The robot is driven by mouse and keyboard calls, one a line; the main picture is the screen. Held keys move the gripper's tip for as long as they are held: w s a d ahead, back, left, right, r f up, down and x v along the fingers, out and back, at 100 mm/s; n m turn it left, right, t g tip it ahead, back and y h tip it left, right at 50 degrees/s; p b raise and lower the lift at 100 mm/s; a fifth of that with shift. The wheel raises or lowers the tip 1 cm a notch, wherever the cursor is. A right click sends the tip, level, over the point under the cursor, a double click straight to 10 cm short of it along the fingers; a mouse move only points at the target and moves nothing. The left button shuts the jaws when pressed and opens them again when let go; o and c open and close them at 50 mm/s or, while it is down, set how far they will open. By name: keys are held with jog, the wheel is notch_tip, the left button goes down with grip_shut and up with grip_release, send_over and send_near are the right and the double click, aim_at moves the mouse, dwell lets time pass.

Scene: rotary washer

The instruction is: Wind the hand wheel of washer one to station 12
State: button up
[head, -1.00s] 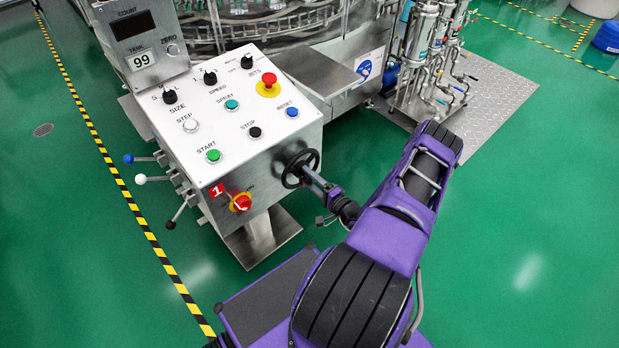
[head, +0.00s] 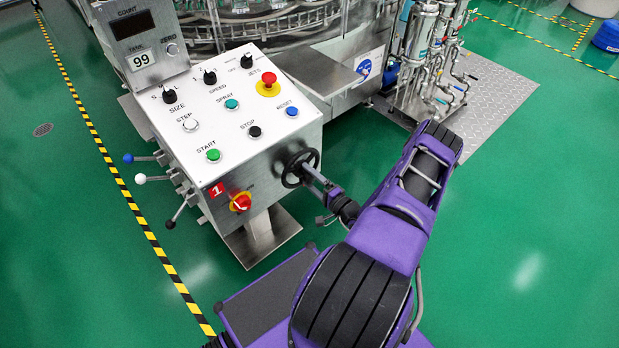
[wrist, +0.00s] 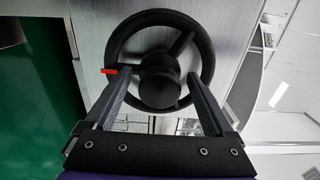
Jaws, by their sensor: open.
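The black hand wheel (head: 300,168) is on the side of the washer's control box (head: 262,180), which carries a red label with the number 1 (head: 217,190). In the wrist view the hand wheel (wrist: 160,30) faces me, with spokes and a round hub (wrist: 160,80). A small red mark (wrist: 110,71) shows at the left of its rim. My gripper (head: 311,175) is at the wheel. In the wrist view my gripper (wrist: 161,95) is open, its two fingers on either side of the hub, reaching the rim. I cannot tell whether they touch it.
A red and yellow rotary switch (head: 241,202) is left of the wheel. Several levers (head: 172,218) stick out at the box's left. Buttons and knobs cover the top panel, including a red emergency button (head: 268,84). Green floor (head: 520,210) is clear at the right.

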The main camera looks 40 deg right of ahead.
jog(key=s+d, duration=0.1)
jog(key=s, duration=1.6)
jog(key=shift+s+d+p, duration=0.15)
jog(key=shift+d+p, duration=0.05)
jog(key=shift+p, duration=0.15)
